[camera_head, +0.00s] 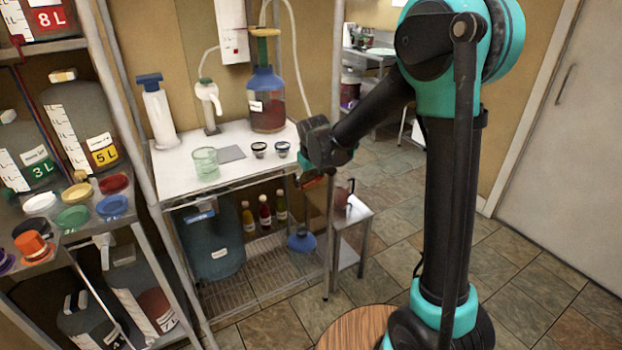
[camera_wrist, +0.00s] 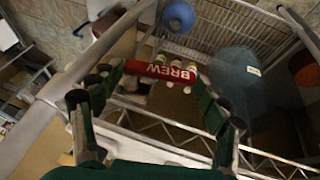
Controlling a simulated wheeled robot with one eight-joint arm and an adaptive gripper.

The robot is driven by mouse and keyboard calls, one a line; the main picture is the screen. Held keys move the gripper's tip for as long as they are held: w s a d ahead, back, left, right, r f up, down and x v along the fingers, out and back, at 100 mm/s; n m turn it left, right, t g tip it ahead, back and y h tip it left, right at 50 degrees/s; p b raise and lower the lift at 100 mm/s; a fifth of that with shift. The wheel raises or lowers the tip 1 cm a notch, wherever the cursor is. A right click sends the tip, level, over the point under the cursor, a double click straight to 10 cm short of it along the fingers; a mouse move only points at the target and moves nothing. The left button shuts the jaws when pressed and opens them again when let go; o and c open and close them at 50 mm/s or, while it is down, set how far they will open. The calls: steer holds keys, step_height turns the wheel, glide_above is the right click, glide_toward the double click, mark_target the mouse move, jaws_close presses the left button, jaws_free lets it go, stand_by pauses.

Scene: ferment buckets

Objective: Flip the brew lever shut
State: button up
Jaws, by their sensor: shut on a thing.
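The brew lever (camera_wrist: 160,70) is a red bar marked BREW, seen in the wrist view between my two green and black fingers. My gripper (camera_wrist: 158,78) is shut on it, with one finger at each end of the bar. In the head view my gripper (camera_head: 309,175) is at the right front corner of the steel table, and a small bit of red (camera_head: 312,183) shows just below it. The lever's mount and pivot are mostly hidden there by my wrist.
The steel table (camera_head: 235,150) holds a carboy (camera_head: 267,105), a green glass (camera_head: 205,164) and two small jars. Its lower shelf holds a large blue bucket (camera_head: 213,240) and several bottles. A low side table (camera_head: 352,211) stands right of it. Shelves with jugs stand left.

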steer(key=c, duration=0.3)
steer(key=shift+w+d+r+g+y, duration=0.1)
steer(key=shift+d+r+g+y, duration=0.1)
steer(key=shift+g+y, duration=0.25)
steer(key=shift+r+g+y, duration=0.2)
steer(key=shift+g+y, duration=0.05)
steer(key=shift+y, duration=0.3)
steer(key=o, duration=1.7)
steer(key=shift+c, duration=0.2)
steer(key=shift+r, duration=0.1)
steer(key=v, duration=1.1)
steer(key=shift+r, duration=0.35)
steer(key=shift+d, duration=0.15)
